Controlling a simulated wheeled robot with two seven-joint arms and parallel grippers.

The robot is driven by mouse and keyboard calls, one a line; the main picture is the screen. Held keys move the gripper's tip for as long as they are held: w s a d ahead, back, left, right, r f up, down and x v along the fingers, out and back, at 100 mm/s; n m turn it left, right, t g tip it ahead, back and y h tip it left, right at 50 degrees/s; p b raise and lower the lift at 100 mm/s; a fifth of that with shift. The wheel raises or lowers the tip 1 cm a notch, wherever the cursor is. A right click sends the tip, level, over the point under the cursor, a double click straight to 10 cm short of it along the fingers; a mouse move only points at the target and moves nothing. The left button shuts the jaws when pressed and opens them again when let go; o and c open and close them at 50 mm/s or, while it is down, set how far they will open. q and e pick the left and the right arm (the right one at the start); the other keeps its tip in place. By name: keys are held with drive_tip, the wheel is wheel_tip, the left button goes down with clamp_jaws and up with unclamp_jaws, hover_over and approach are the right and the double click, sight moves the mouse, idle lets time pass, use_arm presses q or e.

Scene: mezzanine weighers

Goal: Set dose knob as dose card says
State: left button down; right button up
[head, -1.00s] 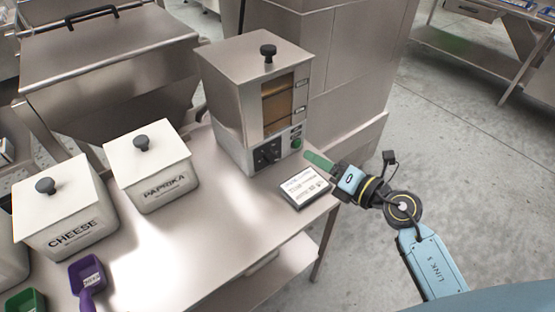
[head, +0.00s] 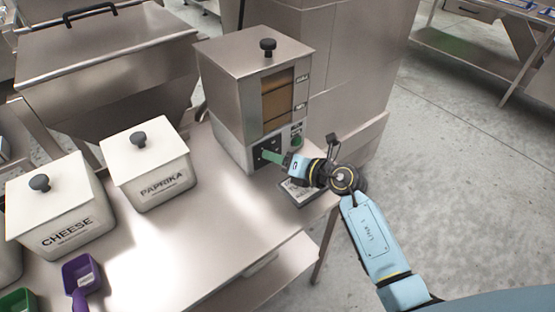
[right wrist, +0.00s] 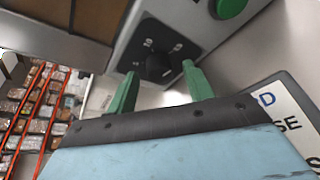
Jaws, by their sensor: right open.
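The dosing machine (head: 222,95) is a steel box with a window and a black-knobbed lid, on the steel table. Its dose knob (right wrist: 158,68) is black, on a dark dial plate with white marks; in the head view my gripper largely covers it. My right gripper (head: 266,155) is at the front panel. In the right wrist view its two green fingers (right wrist: 160,82) are apart, one on each side of the knob; I cannot tell whether they touch it. The dose card (head: 296,194) lies on the table below my wrist, partly hidden. My left gripper is not in view.
A green button (right wrist: 228,6) sits beside the dial. White CHEESE (head: 70,215) and PAPRIKA (head: 160,180) bins stand on the left, with a purple scoop (head: 82,275) in front. The table's middle is clear; its right edge is under my arm.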

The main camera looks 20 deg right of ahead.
drive_tip(key=shift+w+a+f, duration=0.1)
drive_tip(key=shift+w+a, duration=0.15)
drive_tip(key=shift+w, duration=0.1)
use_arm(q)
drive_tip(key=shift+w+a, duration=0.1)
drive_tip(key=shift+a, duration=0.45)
use_arm(e)
drive_tip(key=shift+c, duration=0.2)
drive_tip(key=c, duration=0.9)
drive_tip(key=shift+m+p, duration=0.3)
drive_tip(key=shift+p, duration=0.15)
drive_tip(key=shift+c, duration=0.2)
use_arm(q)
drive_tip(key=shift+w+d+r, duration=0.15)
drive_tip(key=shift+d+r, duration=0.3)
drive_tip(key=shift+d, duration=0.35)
use_arm(e)
drive_tip(key=o, duration=1)
drive_tip(key=shift+d, duration=0.1)
